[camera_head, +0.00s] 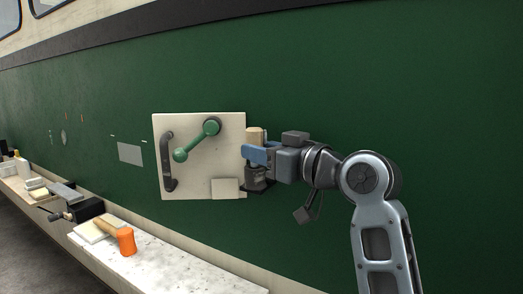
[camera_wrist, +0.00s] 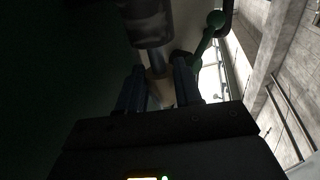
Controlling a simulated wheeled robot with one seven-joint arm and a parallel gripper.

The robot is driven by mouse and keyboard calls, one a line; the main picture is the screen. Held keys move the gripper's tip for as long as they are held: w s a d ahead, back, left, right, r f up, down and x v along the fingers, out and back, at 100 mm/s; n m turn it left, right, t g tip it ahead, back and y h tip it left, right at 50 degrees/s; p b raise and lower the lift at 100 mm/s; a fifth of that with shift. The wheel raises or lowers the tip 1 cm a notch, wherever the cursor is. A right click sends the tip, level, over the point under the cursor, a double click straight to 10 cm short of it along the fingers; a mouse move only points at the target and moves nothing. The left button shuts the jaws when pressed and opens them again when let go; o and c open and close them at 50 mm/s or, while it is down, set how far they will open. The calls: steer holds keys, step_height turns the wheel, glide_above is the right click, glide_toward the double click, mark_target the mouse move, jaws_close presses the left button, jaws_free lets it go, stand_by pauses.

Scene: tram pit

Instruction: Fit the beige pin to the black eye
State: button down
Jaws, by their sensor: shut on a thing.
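The beige pin (camera_head: 256,134) stands upright in my gripper (camera_head: 252,154), its beige top showing above the blue fingers. My gripper is shut on it from the right. The black eye (camera_head: 258,179) sits directly below the fingers, at the right edge of a cream panel. In the wrist view the pin's beige part (camera_wrist: 163,91) is between the fingers (camera_wrist: 161,82). Its grey shank (camera_wrist: 157,61) lines up with the dark round eye (camera_wrist: 149,22) and its end meets or overlaps it. I cannot tell how far it is inside.
The cream panel (camera_head: 197,130) on the green tram side carries a green lever (camera_head: 197,140), a dark handle (camera_head: 167,162) and a small cream box (camera_head: 225,188). A pale ledge (camera_head: 180,252) at lower left holds an orange-headed mallet (camera_head: 126,241) and a black vise (camera_head: 85,209).

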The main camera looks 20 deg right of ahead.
steer(key=shift+f+b, duration=0.85)
steer(key=shift+f, duration=0.35)
steer(key=c, duration=0.7)
jaws_free()
steer(key=shift+b+v, duration=0.6)
steer(key=shift+v, duration=3.3)
